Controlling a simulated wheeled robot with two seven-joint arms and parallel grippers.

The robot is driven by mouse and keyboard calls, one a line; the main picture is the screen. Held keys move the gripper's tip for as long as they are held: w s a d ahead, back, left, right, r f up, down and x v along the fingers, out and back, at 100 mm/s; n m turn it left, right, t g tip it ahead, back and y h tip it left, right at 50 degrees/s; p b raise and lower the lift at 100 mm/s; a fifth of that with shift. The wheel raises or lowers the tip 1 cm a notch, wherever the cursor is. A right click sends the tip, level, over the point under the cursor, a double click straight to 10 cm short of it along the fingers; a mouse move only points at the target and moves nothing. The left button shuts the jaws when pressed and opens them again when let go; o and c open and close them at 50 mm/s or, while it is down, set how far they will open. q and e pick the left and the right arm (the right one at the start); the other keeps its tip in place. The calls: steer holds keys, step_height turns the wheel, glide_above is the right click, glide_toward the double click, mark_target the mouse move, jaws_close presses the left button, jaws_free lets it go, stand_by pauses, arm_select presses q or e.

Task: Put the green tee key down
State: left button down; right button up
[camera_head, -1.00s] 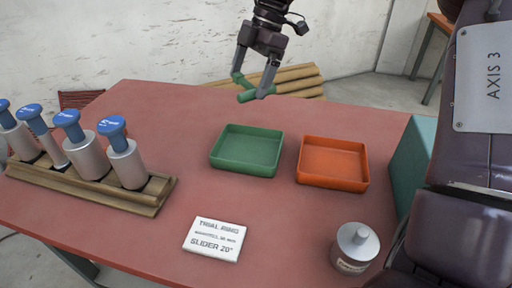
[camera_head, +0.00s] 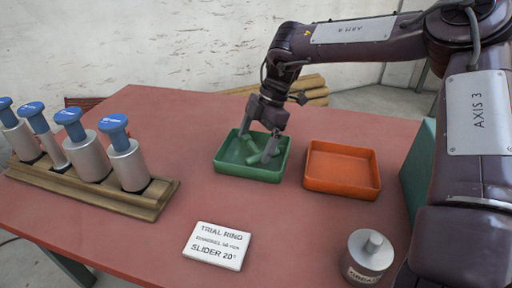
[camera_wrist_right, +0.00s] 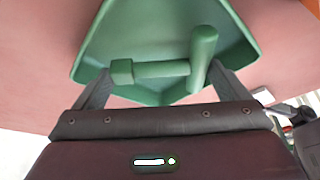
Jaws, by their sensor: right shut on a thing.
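The green tee key (camera_wrist_right: 160,69) is between the fingers of my right gripper (camera_head: 256,147), which is shut on it. In the right wrist view its thick crossbar (camera_wrist_right: 203,58) is at the right and a small block end at the left. The key is inside or just over the green tray (camera_head: 248,174); I cannot tell whether it touches the floor. The tray also shows in the right wrist view (camera_wrist_right: 88,50). My right fingers reach down within the tray's outline. My left gripper is not in view.
An orange tray (camera_head: 342,186) stands just right of the green one. Several blue-topped cylinders stand in a wooden rack (camera_head: 95,185) at the left. A white label card (camera_head: 217,245) and a metal weight (camera_head: 368,255) lie nearer.

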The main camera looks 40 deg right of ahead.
step_height(320, 180, down, 2)
steer(key=shift+f, duration=0.15)
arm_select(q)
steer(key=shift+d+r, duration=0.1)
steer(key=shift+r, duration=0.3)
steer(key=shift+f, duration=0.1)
arm_select(e)
steer(key=shift+f, duration=0.1)
steer(key=o, duration=0.7)
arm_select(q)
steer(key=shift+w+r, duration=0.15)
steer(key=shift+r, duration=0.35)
